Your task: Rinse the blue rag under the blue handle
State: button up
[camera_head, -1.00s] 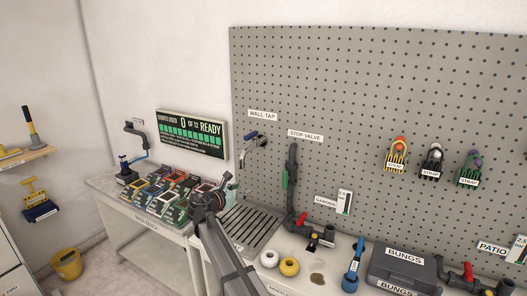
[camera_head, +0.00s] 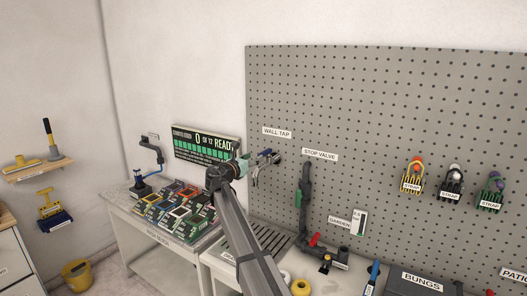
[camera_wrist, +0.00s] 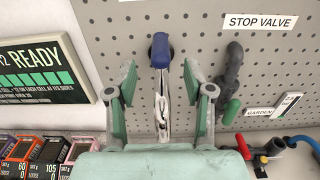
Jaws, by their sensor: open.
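The wall tap with its blue handle (camera_head: 265,152) is on the pegboard below the "WALL TAP" label. In the wrist view the blue handle (camera_wrist: 161,50) stands upright with the tap's silver body (camera_wrist: 162,105) below it. My gripper (camera_head: 243,165) is just left of the tap in the head view. In the wrist view my gripper (camera_wrist: 160,88) is open, with one green-tipped finger on each side of the tap. I cannot tell whether the fingers touch it. Nothing shows as held. I cannot make out a blue rag in either view.
A slotted drain (camera_head: 262,240) is on the bench below the tap. The stop valve pipe (camera_head: 304,200) rises to the right. Boxed cells (camera_head: 175,208) and the ready display (camera_head: 205,147) are to the left.

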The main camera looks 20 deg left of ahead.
aim_at(263, 152)
jog(key=w, duration=0.2)
jog(key=w+d+p, duration=0.1)
jog(key=w, duration=0.5)
jog(key=shift+d+p, duration=0.2)
jog(key=shift+p, duration=0.1)
grip_shut()
